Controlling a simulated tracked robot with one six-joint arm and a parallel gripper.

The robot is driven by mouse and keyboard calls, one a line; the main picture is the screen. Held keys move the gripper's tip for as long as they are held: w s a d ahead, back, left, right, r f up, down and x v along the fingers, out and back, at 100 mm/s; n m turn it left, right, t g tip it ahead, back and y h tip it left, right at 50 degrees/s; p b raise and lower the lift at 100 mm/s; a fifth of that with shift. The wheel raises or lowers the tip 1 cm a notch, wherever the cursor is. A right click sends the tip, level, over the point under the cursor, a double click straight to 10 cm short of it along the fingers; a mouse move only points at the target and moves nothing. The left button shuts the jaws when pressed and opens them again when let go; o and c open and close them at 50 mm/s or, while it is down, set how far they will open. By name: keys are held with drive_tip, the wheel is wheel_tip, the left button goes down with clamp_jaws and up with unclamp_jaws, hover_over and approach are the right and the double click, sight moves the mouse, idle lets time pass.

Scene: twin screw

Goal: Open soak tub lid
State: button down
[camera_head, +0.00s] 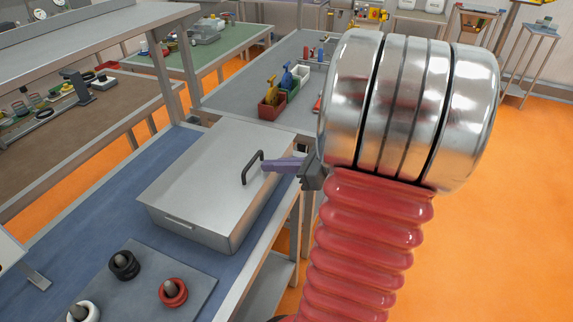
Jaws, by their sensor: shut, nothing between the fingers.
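The soak tub (185,228) is a grey metal box on the blue bench top. Its flat lid (205,180) lies closed on it. A dark bar handle (246,170) stands up from the lid near its right edge. My gripper (270,164) is at the handle, with its purple fingers reaching left from the wrist to just beside it. The fingers are shut and hold nothing. I cannot tell whether they touch the handle. My silver and red arm hides what lies to the right of the gripper.
A grey plate (150,290) with black, red and white ringed pieces lies in front of the tub. Behind it, a grey table (240,105) carries red and green bins (272,108) with tools. Orange floor (520,200) is open at the right.

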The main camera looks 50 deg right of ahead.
drive_tip(key=shift+x, duration=0.95)
drive_tip(key=shift+d+r, duration=0.1)
drive_tip(key=shift+r, duration=0.05)
